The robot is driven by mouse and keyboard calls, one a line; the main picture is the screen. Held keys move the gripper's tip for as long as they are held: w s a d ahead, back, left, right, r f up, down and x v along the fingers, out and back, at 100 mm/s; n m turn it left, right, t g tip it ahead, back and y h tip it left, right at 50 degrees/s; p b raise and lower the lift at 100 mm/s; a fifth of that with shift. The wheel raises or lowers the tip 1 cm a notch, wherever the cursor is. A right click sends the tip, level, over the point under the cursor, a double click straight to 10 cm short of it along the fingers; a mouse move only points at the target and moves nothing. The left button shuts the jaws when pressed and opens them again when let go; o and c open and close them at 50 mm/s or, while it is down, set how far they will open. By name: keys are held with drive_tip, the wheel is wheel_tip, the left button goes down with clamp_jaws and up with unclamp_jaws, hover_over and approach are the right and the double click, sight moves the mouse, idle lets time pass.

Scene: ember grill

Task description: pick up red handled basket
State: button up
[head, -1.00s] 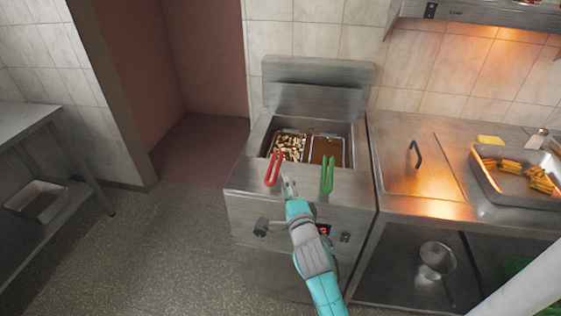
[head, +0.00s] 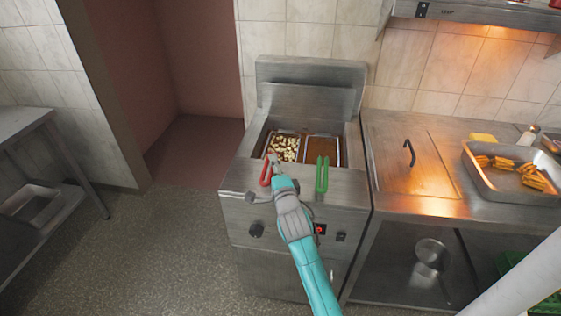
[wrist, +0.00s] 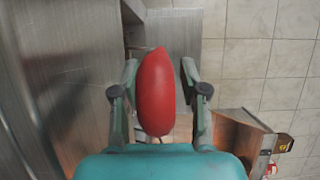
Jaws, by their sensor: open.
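The red handle (head: 265,171) of the left fryer basket (head: 285,148) sticks out over the front edge of the fryer. The basket holds pale pieces of food and sits in the fryer well. My gripper (head: 275,163) is at the red handle in the head view. In the wrist view the red handle (wrist: 155,92) stands between the two fingers of my gripper (wrist: 157,85), with a gap on each side. The gripper is open. The fingertips are partly hidden in the head view.
A second basket with a green handle (head: 322,174) sits right beside it in the fryer (head: 345,190). A steel counter (head: 440,200) with a lid handle and a tray of fries (head: 515,175) stands to the right. The floor at left is clear.

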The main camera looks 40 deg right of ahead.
clamp_jaws()
wheel_tip(320, 180, up, 18)
idle(0.7)
drive_tip(key=shift+r, duration=0.1)
wheel_tip(320, 180, up, 7)
idle(0.7)
